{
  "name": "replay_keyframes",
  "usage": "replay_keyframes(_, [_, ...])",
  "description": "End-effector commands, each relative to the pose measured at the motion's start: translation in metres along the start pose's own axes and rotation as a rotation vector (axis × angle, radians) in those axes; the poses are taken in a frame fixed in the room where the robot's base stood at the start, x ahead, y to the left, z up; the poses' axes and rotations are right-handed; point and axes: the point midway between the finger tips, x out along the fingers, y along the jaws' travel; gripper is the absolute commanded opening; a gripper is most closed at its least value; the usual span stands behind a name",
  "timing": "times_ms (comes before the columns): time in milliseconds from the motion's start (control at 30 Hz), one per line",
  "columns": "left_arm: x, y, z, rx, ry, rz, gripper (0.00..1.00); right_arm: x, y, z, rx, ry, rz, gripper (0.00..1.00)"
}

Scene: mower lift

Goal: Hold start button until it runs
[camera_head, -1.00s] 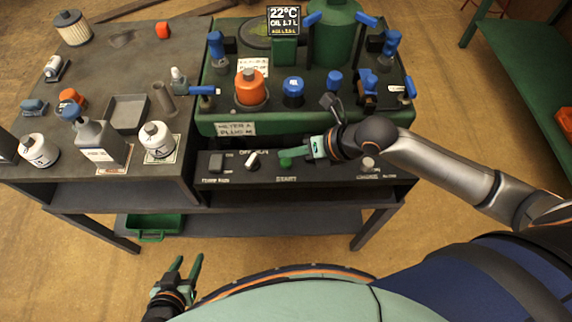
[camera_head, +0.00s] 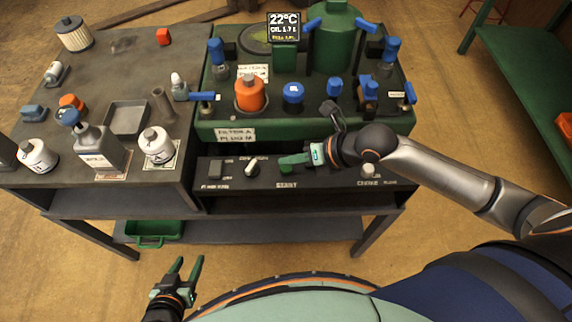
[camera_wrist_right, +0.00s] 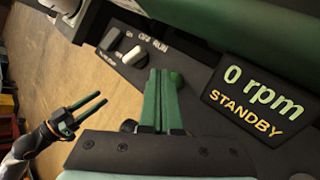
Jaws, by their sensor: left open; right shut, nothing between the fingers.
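The green start button (camera_head: 286,169) is on the front panel of the green machine, above the START label. My right gripper (camera_head: 290,160) is shut and empty, with its fingertips at the button and partly covering it. In the right wrist view, the shut fingers (camera_wrist_right: 160,74) lie beside the green button (camera_wrist_right: 177,80); I cannot tell whether they press it. The display (camera_wrist_right: 258,100) reads 0 rpm, STANDBY. My left gripper (camera_head: 186,270) is open and empty, low in front of the bench; it also shows in the right wrist view (camera_wrist_right: 97,105).
The panel also has a rocker switch (camera_head: 215,169), a white-tipped selector (camera_head: 252,167) and a choke knob (camera_head: 368,171). A screen (camera_head: 283,27) shows 22°C and oil 1.7 L. Bottles and a tray (camera_head: 127,118) stand on the left bench. Floor in front is clear.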

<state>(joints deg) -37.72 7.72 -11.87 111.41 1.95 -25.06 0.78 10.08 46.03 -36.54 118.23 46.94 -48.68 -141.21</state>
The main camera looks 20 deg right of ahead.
Motion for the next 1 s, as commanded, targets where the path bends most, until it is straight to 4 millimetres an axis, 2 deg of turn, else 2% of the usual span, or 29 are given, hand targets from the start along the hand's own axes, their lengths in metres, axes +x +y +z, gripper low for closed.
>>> replay_keyframes(1000, [-0.0014, 0.0001, 0.0051, -0.001, -0.01, 0.0, 0.5, 0.0001, 0.0, -0.0001, 0.0, 0.0, 0.0, 0.0])
